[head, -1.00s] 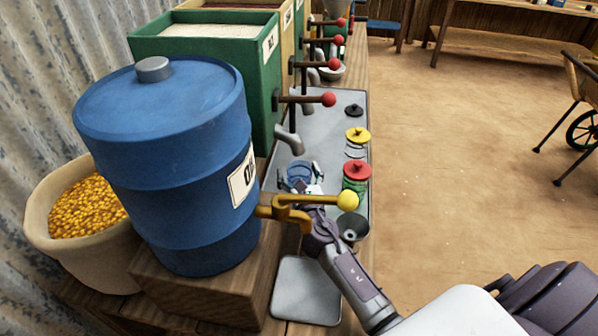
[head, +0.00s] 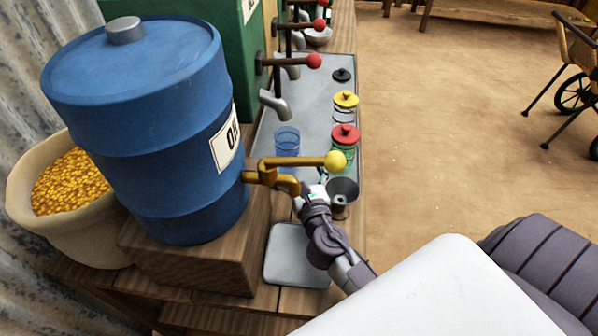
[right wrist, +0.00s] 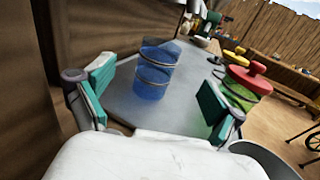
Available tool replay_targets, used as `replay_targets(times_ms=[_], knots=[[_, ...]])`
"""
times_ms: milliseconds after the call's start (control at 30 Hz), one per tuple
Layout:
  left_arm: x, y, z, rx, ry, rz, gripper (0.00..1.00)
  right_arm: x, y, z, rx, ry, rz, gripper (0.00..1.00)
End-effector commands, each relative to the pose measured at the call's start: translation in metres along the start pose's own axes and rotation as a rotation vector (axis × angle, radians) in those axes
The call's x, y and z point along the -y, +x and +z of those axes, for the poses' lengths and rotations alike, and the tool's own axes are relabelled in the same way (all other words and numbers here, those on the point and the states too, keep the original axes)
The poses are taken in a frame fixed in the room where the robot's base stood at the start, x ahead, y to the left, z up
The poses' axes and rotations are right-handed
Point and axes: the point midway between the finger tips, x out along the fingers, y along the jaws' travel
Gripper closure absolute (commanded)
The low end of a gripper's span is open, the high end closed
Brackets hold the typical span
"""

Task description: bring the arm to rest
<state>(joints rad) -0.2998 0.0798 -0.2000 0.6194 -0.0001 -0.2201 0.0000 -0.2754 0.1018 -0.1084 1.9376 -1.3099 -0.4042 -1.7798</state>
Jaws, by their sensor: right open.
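My right gripper (head: 314,186) is in the head view, just beyond the barrel's yellow-knobbed tap, which partly hides its fingers. In the right wrist view its two teal-padded fingers (right wrist: 155,88) are spread open with nothing gripped. A clear blue cup (head: 287,142) stands upright on the grey metal tray (head: 268,135), ahead of the gripper and apart from it. The cup also shows in the right wrist view (right wrist: 155,72), beyond the fingers. My left gripper is in neither view.
The blue barrel (head: 150,130) with its brass tap (head: 290,162) stands close left of my arm. Open floor lies right.

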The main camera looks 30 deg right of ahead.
Motion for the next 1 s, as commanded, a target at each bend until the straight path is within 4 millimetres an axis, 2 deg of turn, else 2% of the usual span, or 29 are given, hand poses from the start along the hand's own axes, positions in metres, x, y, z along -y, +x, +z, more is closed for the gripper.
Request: replay_targets(times_ms=[167,667,767,1000], knots=[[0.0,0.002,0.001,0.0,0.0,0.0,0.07,0.0,-0.011,0.001,0.001,0.0,-0.001,0.07],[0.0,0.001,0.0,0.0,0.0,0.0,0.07,0.0,-0.011,0.001,0.001,0.0,-0.001,0.07],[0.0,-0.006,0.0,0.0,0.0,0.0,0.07,0.0,-0.011,0.009,0.001,0.0,-0.001,0.07],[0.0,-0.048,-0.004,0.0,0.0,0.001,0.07,0.0,-0.011,0.051,0.001,0.0,-0.001,0.07]])
